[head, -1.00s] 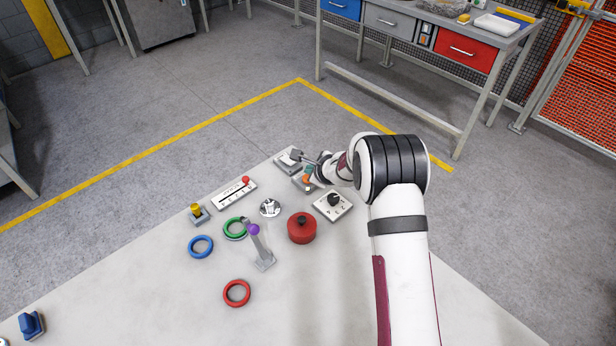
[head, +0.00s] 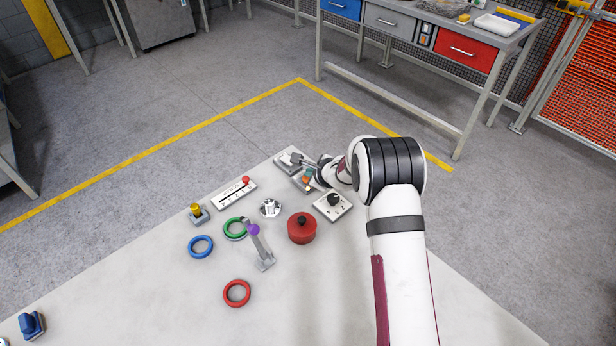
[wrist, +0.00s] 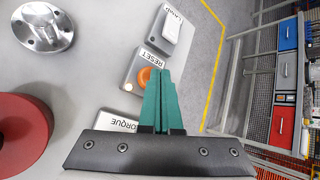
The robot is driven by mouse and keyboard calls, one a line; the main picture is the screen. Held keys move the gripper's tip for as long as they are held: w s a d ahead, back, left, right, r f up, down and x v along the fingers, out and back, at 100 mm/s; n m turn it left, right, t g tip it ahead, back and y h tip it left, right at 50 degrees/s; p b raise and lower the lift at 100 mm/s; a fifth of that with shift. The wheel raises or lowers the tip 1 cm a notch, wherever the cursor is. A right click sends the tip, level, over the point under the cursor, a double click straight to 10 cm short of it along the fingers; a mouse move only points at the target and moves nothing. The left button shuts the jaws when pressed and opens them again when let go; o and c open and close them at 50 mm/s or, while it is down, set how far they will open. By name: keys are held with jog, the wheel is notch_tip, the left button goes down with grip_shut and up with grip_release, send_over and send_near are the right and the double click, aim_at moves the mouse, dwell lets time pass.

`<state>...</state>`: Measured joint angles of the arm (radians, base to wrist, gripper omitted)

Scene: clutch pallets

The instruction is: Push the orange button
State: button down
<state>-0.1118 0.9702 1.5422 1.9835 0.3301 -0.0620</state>
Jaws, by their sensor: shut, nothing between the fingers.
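The orange button (wrist: 145,76) sits on a small grey box labelled RESET (wrist: 128,84) in the wrist view. It also shows as a small orange spot in the head view (head: 307,180), near the table's far corner. My gripper (wrist: 160,72) is shut and empty, its teal fingers pressed together. In the wrist view the fingertips overlap the button's right side and hide part of it. I cannot tell whether they touch it. In the head view my gripper (head: 308,171) is over the box, partly hiding it.
A white rocker switch box (wrist: 171,24) stands just beyond the RESET box. A knob panel labelled TORQUE (wrist: 115,122) is on the near side. A red round pot (head: 302,228), a slider panel (head: 234,193) and a purple-topped lever (head: 260,245) stand nearby.

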jog(key=shift+f, duration=0.2)
dwell(0.3)
jog(key=shift+r, duration=0.75)
notch_tip(320, 180, up, 6)
dwell(0.4)
